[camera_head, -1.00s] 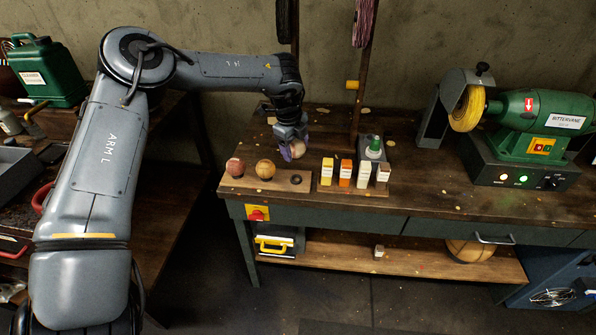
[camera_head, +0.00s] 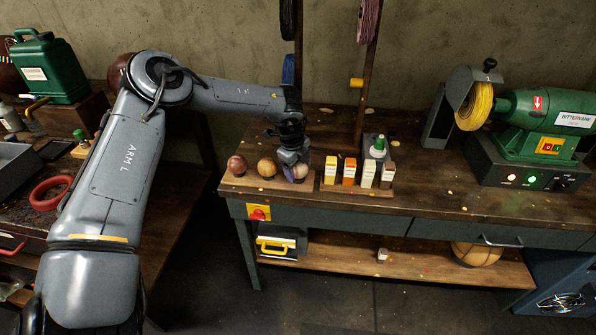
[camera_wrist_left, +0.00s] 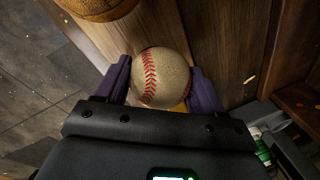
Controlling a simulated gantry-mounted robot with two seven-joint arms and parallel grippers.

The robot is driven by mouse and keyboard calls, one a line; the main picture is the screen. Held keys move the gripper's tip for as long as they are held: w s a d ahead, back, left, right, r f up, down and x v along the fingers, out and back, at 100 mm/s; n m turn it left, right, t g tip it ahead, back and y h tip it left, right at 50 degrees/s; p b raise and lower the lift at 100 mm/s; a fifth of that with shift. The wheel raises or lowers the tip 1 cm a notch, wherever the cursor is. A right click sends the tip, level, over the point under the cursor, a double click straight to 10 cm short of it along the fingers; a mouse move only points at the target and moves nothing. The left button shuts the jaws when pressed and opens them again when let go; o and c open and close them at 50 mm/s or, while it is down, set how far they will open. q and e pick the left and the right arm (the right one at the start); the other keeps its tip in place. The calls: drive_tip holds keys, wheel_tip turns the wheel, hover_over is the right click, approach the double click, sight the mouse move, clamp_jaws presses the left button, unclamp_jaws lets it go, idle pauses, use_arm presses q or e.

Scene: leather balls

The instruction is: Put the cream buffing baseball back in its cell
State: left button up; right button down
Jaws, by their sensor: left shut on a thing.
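The cream baseball (camera_head: 301,171) with red stitching is between the purple fingers of my left gripper (camera_head: 294,171). In the left wrist view, the baseball (camera_wrist_left: 160,77) has one finger of the gripper (camera_wrist_left: 158,82) on each side, shut on it. In the head view it is at the right end of the wooden ball rack (camera_head: 253,183), over its right cell and level with the other balls. The cell is hidden beneath it; I cannot tell whether the ball touches the rack. My right gripper is not in view.
A dark red ball (camera_head: 237,165) and a tan ball (camera_head: 266,168) sit in the rack to the left. The green buffing machine (camera_head: 530,125) is far right.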

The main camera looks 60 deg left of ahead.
use_arm(q)
drive_tip(key=shift+f, duration=0.2)
drive_tip(key=o, duration=0.9)
